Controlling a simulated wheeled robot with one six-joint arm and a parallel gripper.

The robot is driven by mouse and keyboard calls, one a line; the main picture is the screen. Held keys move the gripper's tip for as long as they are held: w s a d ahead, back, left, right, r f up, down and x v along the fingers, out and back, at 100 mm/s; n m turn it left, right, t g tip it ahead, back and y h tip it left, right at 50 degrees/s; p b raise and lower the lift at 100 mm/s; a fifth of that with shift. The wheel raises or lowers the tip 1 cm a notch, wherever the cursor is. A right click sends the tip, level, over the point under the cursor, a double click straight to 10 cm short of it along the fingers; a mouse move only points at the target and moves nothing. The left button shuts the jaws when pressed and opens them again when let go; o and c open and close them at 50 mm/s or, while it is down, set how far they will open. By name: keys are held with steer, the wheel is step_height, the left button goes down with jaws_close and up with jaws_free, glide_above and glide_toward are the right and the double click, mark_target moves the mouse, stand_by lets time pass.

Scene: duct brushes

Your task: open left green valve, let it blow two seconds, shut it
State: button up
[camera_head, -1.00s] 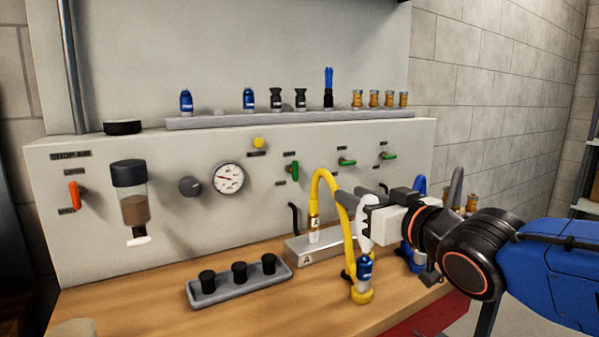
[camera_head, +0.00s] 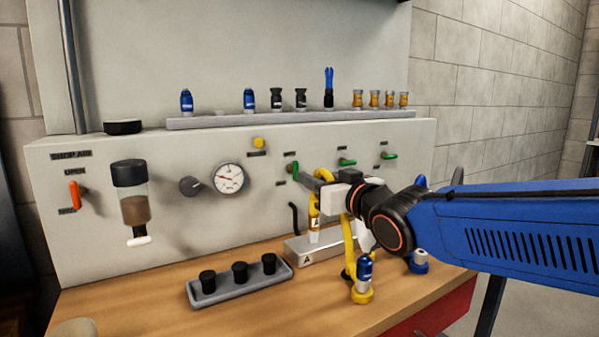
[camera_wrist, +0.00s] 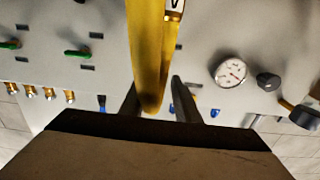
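The left green valve (camera_head: 295,170) is on the grey panel in the head view, its lever pointing down. My gripper (camera_head: 303,172) reaches in from the right, with its fingertips right beside this lever. Whether they touch it, I cannot tell. In the wrist view my gripper (camera_wrist: 156,86) shows two fingers spread apart, with a gap between them. The yellow hose (camera_wrist: 149,60) crosses in front of that gap and hides what lies between the fingertips. The left green valve does not show in the wrist view.
Two more green valves, the middle one (camera_head: 346,162) and the right one (camera_head: 389,156), have sideways levers. The pressure gauge (camera_head: 228,178) is left of my gripper. The yellow hose (camera_head: 348,245) arches below my wrist. A tray (camera_head: 232,289) with black caps stands on the bench.

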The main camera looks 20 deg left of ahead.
mark_target(297, 170)
steer(key=shift+x, duration=3.6)
jaws_close()
